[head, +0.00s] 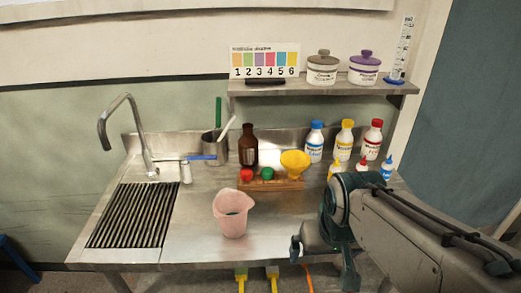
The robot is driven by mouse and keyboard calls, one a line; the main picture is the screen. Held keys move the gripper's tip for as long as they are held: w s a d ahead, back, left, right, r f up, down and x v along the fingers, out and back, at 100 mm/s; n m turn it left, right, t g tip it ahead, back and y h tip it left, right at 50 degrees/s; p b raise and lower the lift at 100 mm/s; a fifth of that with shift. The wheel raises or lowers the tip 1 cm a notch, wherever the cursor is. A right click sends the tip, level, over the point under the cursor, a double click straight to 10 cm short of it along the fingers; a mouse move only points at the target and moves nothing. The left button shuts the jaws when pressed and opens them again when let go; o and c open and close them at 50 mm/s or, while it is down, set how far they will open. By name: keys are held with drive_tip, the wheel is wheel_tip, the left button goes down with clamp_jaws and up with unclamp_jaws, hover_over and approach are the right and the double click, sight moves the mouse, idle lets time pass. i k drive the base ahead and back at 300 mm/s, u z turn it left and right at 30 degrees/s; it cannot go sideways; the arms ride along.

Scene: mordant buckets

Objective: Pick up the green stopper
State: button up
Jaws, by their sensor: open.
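The green stopper (267,173) sits upright in a low wooden rack (272,185) in the middle of the steel worktop. A red stopper (246,174) is just to its left in the same rack. A yellow funnel (295,160) stands at the rack's right end. My gripper (318,240) is at the worktop's front edge, to the right of and nearer than the rack. It is open and apart from the green stopper, with nothing seen in it. My arm partly hides its jaws.
A pink jug (231,214) stands in front of the rack. A brown bottle (248,147) stands behind it. White bottles (314,142) with coloured caps and small dropper bottles (387,167) stand to the right. A sink tap (133,125) and drain grille (133,215) are at left.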

sight(267, 174)
drive_tip(key=z, duration=0.25)
drive_tip(key=k, duration=1.3)
drive_tip(key=u, duration=0.95)
drive_tip(key=i, duration=1.1)
drive_tip(key=z, duration=0.6)
drive_tip(key=i, duration=0.8)
drive_tip(key=z, duration=0.1)
